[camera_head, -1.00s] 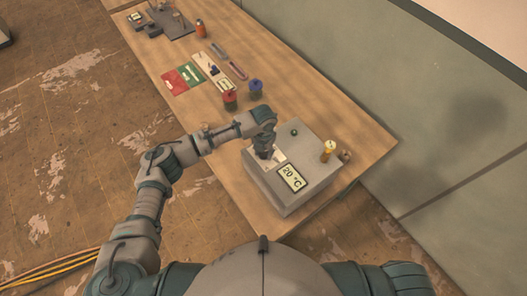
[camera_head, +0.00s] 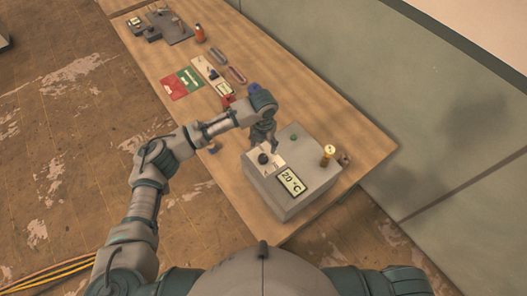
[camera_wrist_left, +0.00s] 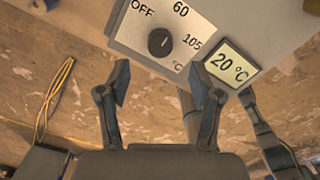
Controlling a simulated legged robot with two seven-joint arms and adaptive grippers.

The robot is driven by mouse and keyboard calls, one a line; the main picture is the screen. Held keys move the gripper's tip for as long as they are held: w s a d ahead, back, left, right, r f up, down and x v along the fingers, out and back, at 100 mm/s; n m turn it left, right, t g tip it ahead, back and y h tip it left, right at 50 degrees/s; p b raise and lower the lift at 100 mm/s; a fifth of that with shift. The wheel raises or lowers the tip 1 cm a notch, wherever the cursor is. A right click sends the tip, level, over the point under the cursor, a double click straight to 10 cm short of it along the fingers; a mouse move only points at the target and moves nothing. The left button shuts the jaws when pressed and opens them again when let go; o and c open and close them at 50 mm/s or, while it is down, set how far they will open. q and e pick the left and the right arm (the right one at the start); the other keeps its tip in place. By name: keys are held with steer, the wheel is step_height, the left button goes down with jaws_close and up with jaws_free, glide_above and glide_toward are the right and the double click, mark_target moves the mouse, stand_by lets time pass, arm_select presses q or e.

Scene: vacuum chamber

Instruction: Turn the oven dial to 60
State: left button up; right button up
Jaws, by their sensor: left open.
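The oven (camera_head: 300,207) is a light grey box at the near end of the table. Its round black dial (camera_head: 263,158) sits on a white plate on top; the wrist view shows the dial (camera_wrist_left: 158,42) with labels OFF, 60 and 105 around it. The dial's small mark is too small to read surely. The display (camera_head: 291,182) reads 20 °C, also in the wrist view (camera_wrist_left: 230,66). My left gripper (camera_head: 265,138) is open and empty, just beyond the dial in the head view. In the wrist view its fingers (camera_wrist_left: 160,84) are apart, with the dial beyond them. My right gripper is not in view.
A green button (camera_head: 294,138) and a yellow-topped cylinder (camera_head: 328,155) are on the oven's far side. Red and green cards (camera_head: 181,83), an orange bottle (camera_head: 200,33) and a grey device (camera_head: 170,27) lie farther along the table. A wall runs along the right.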

arm_select(q)
step_height(320, 180, up, 4)
steer(key=shift+f, duration=0.1)
stand_by(0.6)
